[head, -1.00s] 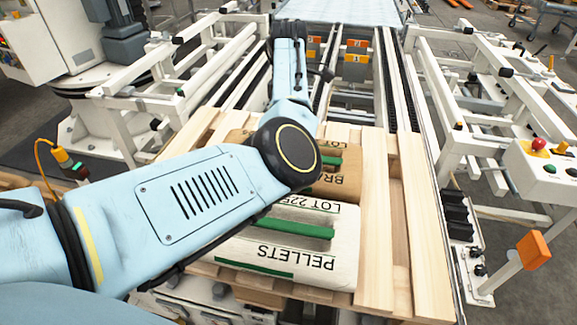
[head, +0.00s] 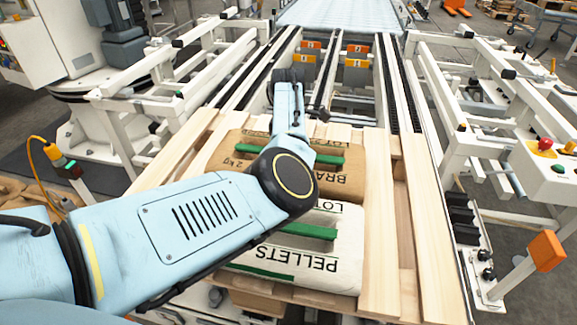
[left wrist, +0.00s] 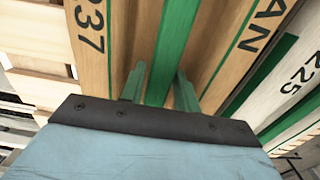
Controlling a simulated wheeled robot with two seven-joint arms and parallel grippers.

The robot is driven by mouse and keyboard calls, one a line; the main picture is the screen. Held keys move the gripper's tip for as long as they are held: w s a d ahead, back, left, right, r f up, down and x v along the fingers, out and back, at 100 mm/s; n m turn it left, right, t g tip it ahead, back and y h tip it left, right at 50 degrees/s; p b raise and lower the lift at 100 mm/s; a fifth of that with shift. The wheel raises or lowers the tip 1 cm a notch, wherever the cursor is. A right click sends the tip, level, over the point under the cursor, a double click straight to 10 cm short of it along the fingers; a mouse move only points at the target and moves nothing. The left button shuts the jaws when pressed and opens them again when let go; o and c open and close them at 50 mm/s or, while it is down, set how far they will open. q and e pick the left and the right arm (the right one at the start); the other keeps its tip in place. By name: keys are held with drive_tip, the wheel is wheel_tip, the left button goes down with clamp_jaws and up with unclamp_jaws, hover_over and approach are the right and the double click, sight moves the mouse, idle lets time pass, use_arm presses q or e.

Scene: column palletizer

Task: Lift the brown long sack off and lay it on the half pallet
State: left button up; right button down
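The brown long sack (head: 345,178) lies flat on a wooden pallet (head: 378,230), behind a white sack (head: 335,250) marked PELLETS. It has a raised green handle (head: 328,159). My left arm crosses over both sacks and hides part of them; its gripper is hidden in the head view. In the left wrist view my left gripper (left wrist: 160,80) points at the brown sack (left wrist: 120,30). Its two fingers are apart, with a green strip of the sack (left wrist: 177,35) running between them. I see no contact. My right gripper is out of view. I cannot pick out a separate half pallet.
A roller conveyor (head: 340,12) runs away behind the pallet. White frames (head: 150,85) stand on both sides. A control box with a red button (head: 545,143) and an orange block on a post (head: 548,250) are at the right. Bare pallet slats show right of the sacks.

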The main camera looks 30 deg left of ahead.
use_arm(q)
drive_tip(key=shift+f, duration=0.25)
clamp_jaws()
idle(1.3)
drive_tip(key=shift+w+a+r, duration=0.1)
drive_tip(key=shift+w+r, duration=0.05)
drive_tip(key=shift+r, duration=0.1)
